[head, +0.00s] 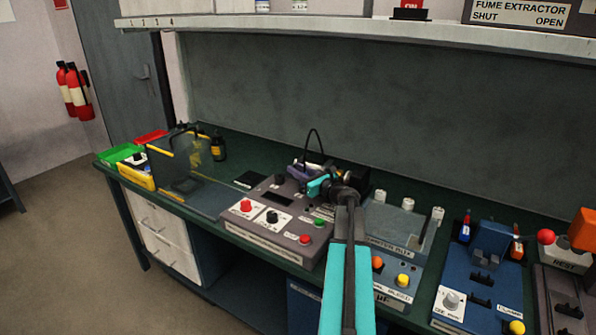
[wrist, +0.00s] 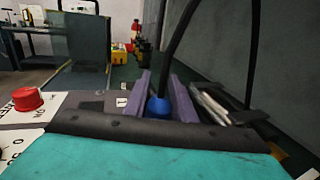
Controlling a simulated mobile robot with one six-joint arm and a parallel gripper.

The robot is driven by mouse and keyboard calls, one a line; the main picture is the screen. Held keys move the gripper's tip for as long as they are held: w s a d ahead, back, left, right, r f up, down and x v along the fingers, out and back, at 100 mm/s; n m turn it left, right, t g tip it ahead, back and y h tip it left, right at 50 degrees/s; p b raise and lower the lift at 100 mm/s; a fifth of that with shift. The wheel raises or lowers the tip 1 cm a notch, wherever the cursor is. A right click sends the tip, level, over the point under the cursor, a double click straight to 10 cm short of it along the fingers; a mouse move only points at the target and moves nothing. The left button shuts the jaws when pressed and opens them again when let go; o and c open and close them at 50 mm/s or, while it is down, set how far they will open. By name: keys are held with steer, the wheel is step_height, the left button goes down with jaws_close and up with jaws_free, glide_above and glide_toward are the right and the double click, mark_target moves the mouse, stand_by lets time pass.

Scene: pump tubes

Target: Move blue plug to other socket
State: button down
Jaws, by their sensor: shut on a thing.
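My gripper (wrist: 160,92) has two purple fingers, shut on the round blue plug (wrist: 158,107) between them. A black cable (wrist: 178,35) rises from the plug. In the head view my gripper (head: 298,172) is over the back of the grey pump panel (head: 262,193), and the cable (head: 312,135) loops up above it. The plug is hidden by my arm in the head view. The sockets are hidden too, so I cannot tell whether the plug sits in one or is clear of it. A small white label (wrist: 122,101) shows left of the fingers.
The panel carries a red knob (head: 246,205), a black knob (head: 272,217) and red and green buttons. A clear screen (head: 168,160) and green tray (head: 120,153) stand left. A grey unit (head: 395,225) and a blue unit (head: 480,275) stand right. A shelf (head: 350,30) overhangs the back.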

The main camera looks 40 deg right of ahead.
steer(key=shift+f, duration=0.15)
steer(key=c, duration=1.4)
jaws_free()
step_height(320, 180, up, 4)
steer(key=p, duration=0.5)
steer(key=shift+p, duration=0.4)
steer(key=shift+p, duration=0.6)
steer(key=shift+r+p, duration=2.8)
steer(key=shift+r, duration=0.15)
